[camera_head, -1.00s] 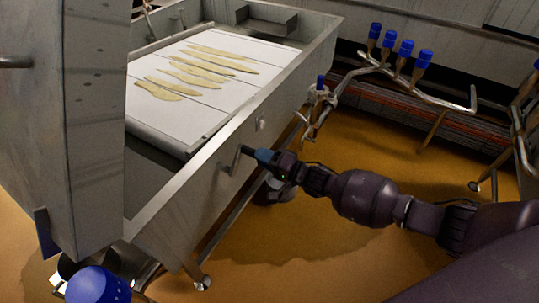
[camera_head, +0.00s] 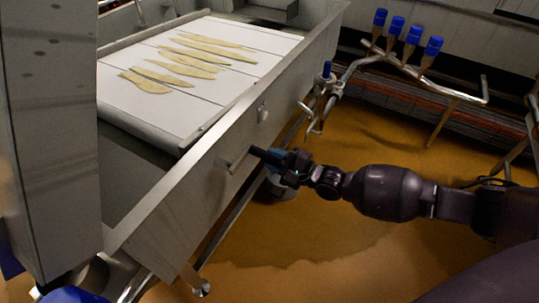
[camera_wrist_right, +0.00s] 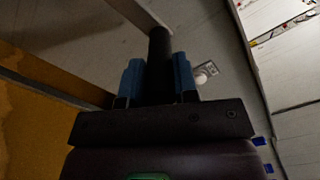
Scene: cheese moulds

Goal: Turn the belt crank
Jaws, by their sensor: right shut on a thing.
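The belt crank (camera_head: 236,162) sticks out from the side wall of a metal trough. Its black handle (camera_head: 260,153) points right, towards my arm. My right gripper (camera_head: 280,157) is shut on this handle. In the right wrist view the two blue fingers stand on either side of the black handle (camera_wrist_right: 160,48), which runs up to the metal crank arm. The white belt (camera_head: 235,93) lies in the trough with several flat yellowish pieces (camera_head: 190,62) on it. My left gripper is not in view.
A grey metal housing (camera_head: 50,130) stands at the left. A pipe rack (camera_head: 425,85) with several blue-capped items is at the back right. A pipe fitting with a blue top (camera_head: 326,75) stands by the trough. The orange floor (camera_head: 320,235) below my right arm is clear.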

